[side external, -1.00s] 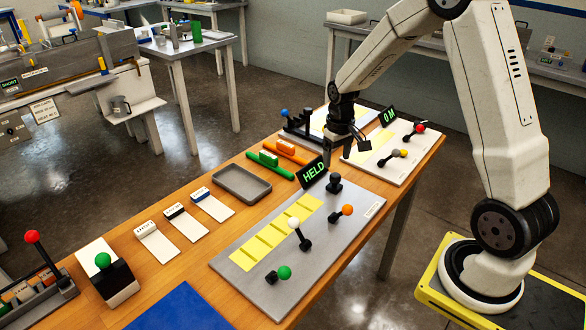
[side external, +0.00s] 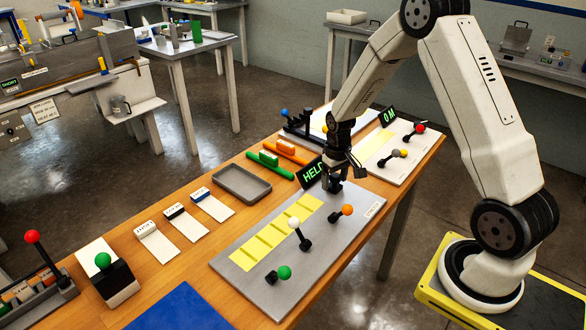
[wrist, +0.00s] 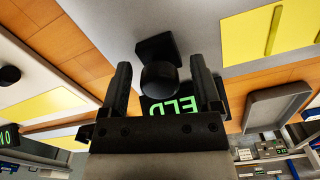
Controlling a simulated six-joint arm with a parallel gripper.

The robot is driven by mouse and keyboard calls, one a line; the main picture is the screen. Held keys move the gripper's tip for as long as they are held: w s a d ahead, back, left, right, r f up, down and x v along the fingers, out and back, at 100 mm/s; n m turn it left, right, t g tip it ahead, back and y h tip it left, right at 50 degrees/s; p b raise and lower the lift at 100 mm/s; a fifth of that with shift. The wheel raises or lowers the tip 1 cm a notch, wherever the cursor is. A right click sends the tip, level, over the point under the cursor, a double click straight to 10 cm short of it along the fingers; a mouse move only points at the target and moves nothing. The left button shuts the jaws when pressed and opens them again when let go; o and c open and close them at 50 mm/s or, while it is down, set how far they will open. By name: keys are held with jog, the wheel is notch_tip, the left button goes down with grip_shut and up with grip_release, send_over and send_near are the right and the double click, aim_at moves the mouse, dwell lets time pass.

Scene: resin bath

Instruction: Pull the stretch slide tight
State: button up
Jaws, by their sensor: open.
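A black round knob on a square black base (wrist: 160,78) stands at the far end of a grey plate (side external: 345,225) with a yellow strip. No readable label names it as the stretch slide. My gripper (wrist: 160,62) is open, pointing down over the knob, with one finger on each side of it in the wrist view. I cannot tell whether the fingers touch it. In the side view my gripper (side external: 333,184) hides most of the knob. A display with green letters (side external: 312,173) stands beside it, partly covered; it read HELD earlier.
Levers with orange (side external: 347,210), white (side external: 294,223) and green (side external: 284,272) knobs stand on the same plate. A grey tray (side external: 241,198) and green and orange bars (side external: 284,148) lie to the left. Another plate with levers (side external: 393,153) is behind.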

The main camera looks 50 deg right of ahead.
grip_shut()
dwell(1.4)
